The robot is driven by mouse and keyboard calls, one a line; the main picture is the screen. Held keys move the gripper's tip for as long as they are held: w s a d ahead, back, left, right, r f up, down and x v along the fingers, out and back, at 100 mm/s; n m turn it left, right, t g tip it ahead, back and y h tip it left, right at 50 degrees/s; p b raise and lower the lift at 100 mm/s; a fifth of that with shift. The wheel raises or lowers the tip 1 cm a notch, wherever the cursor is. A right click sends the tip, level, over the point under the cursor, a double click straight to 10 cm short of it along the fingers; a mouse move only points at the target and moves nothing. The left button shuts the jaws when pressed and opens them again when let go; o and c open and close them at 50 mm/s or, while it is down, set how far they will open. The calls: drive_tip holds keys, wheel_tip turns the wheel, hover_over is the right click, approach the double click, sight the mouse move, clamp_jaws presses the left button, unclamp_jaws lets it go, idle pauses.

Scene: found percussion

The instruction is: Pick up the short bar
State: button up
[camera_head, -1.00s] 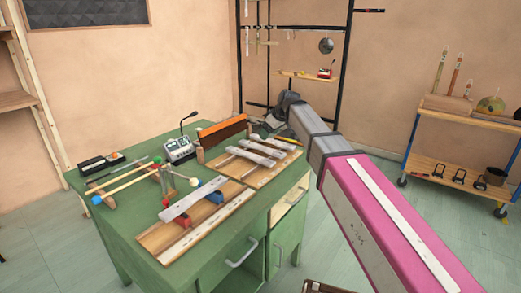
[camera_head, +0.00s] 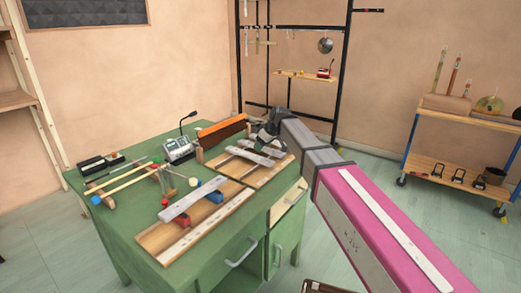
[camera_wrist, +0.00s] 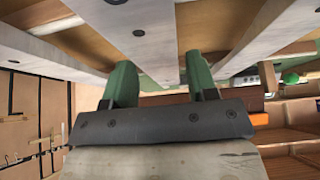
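Several pale grey metal bars lie close together over the wooden board at the table's right; one is the middle bar (camera_head: 250,156). Which of them is the short bar I cannot tell for sure. My gripper (camera_head: 268,143) is low over the rear right end of this group and partly hides it. In the wrist view, my gripper (camera_wrist: 162,82) has its two green fingers apart, with a gap between them. A pale bar (camera_wrist: 140,50) with dark holes reaches toward this gap; contact is not clear. Another bar (camera_head: 194,200) rests on blue and red supports in front.
The green table (camera_head: 138,225) also carries a grey meter box (camera_head: 179,149), an orange-topped block (camera_head: 222,132), mallets and sticks. A black rack (camera_head: 341,85) stands behind, and a wooden cart (camera_head: 450,170) stands at the right. Floor is clear between table and cart.

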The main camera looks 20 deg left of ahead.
drive_tip(key=c, duration=0.7)
drive_tip(key=shift+r, duration=0.1)
